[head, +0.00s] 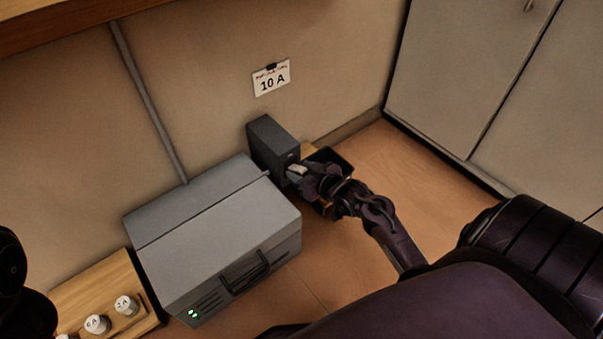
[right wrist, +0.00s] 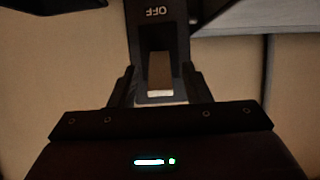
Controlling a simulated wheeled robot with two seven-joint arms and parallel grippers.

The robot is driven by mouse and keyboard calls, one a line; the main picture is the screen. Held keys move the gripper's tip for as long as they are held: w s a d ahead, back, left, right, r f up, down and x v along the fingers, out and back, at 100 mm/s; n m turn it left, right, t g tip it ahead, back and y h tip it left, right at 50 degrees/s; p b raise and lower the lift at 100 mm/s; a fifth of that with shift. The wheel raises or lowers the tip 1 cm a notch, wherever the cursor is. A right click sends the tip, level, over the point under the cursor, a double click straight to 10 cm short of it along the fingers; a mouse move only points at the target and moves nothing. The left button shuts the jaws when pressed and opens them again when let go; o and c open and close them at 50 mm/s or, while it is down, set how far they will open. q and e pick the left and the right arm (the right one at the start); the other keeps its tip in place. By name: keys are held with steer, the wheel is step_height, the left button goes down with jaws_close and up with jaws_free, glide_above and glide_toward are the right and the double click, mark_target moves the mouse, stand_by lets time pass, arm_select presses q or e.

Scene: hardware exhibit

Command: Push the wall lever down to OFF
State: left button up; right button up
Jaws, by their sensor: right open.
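The wall lever's dark grey switch box (head: 271,148) is on the wall behind the large grey case. The lever's pale end (head: 297,169) shows at the front of the box, right by my right gripper (head: 305,178). In the right wrist view the pale lever end (right wrist: 160,93) lies between the two fingers of the right gripper (right wrist: 157,90), which are apart. I cannot tell whether they touch it. The word OFF (right wrist: 157,12) appears upside down on the dark box above it. My left gripper is not in view.
A grey case (head: 215,225) with a handle and green lights stands left of my right arm. A card reading 10 A (head: 271,78) hangs above the switch box. A wooden tray (head: 85,290) with labelled white pieces sits at lower left. Pale cabinets (head: 450,80) stand at the right.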

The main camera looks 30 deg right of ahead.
steer(key=shift+w, duration=0.1)
jaws_close()
stand_by(0.3)
steer(key=shift+f, duration=0.1)
